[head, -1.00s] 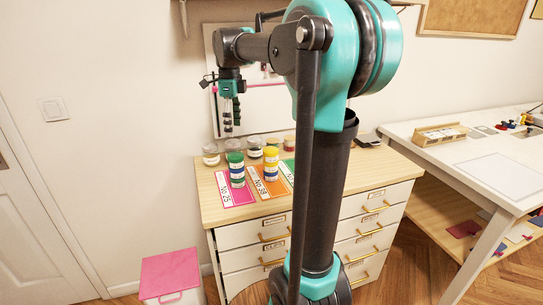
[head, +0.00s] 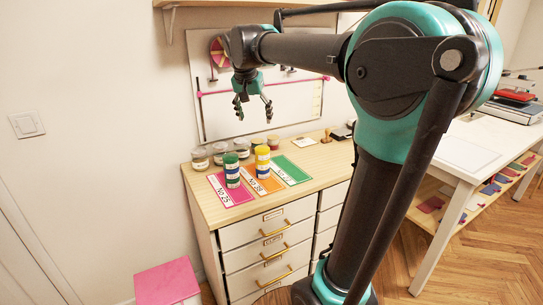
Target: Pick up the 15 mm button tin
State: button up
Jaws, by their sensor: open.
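A stack of green and blue tins (head: 232,172) stands on the pink No 25 card (head: 236,196). A stack with a yellow tin on top (head: 262,154) stands on the orange No 38 card (head: 273,184). The size labels are too small to read, so I cannot tell which tin is the 15 mm one. My gripper (head: 254,117) points down with its fingers spread and nothing between them. It appears above the stacks in the picture, in front of the wall board, apart from the tins.
A green card (head: 292,170) beside the orange one is bare. Several glass jars (head: 200,160) line the back of the wooden cabinet top. The cabinet drawers (head: 268,238) are shut. A pink-lidded bin (head: 166,283) stands at front left. A white table (head: 470,150) is at right.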

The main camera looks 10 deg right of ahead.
aim_at(262, 148)
jog(key=x, duration=1.7)
jog(key=shift+w+d+f, duration=0.1)
jog(key=shift+w+d, duration=0.1)
jog(key=c, duration=1.3)
